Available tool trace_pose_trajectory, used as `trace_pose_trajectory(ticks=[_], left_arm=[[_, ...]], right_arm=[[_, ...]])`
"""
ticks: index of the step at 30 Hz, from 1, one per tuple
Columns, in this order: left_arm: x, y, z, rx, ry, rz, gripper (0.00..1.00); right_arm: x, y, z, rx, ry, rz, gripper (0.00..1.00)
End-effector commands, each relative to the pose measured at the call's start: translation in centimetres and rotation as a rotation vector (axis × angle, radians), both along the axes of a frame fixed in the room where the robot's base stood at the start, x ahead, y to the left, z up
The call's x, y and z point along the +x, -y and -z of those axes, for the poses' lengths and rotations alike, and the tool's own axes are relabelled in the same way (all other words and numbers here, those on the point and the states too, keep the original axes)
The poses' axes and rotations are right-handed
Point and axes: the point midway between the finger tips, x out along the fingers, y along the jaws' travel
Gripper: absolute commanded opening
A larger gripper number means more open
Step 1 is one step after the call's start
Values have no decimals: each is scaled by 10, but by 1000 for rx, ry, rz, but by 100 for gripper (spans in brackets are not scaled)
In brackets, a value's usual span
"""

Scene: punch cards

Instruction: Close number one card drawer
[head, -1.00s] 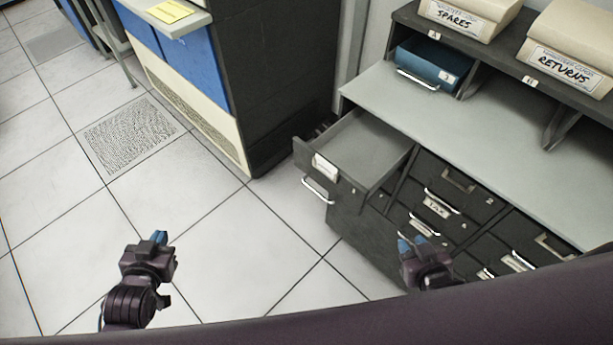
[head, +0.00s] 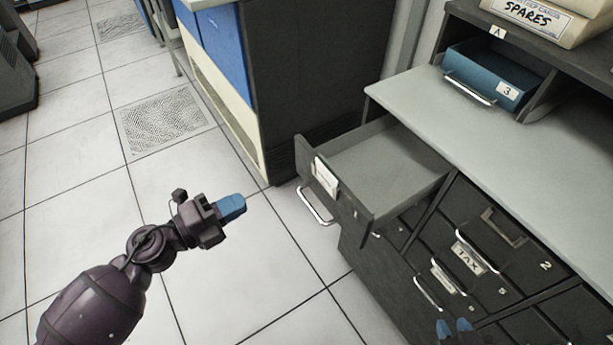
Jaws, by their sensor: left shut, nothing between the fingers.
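The open card drawer (head: 352,208) is the top left one of the dark cabinet in the head view. It is pulled well out and looks empty. Its front has a white label (head: 326,178), too blurred to read, and a metal handle (head: 315,207) below. My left gripper (head: 233,207) is shut and empty, with blue fingertips pointing right toward the drawer front. It is to the left of the drawer and apart from it. My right gripper (head: 454,328) shows only its blue fingertips at the bottom edge, in front of the lower drawers; the rest is cut off.
Shut drawers (head: 472,257), one labelled TAX, fill the cabinet front. A dark and blue machine (head: 300,80) stands behind.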

Motion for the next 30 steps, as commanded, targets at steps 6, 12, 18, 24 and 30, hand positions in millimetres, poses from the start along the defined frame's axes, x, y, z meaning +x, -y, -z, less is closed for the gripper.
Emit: trace_pose_trajectory(ticks=[6, 12, 18, 24, 30], left_arm=[[2, 11, 1, 3, -2, 30, 0], [20, 35, 1, 2, -1, 29, 0], [41, 64, 0, 0, -1, 28, 0], [60, 91, 2, 1, -3, 27, 0], [73, 109, 2, 0, -5, 26, 0]], right_arm=[[-3, -5, 5, 12, -14, 4, 31], [-5, -6, 6, 15, -17, 5, 31], [-5, -5, 6, 12, -18, 5, 31], [-6, -2, 8, 5, -21, 3, 31], [-7, -1, 10, 2, -26, 3, 31]])
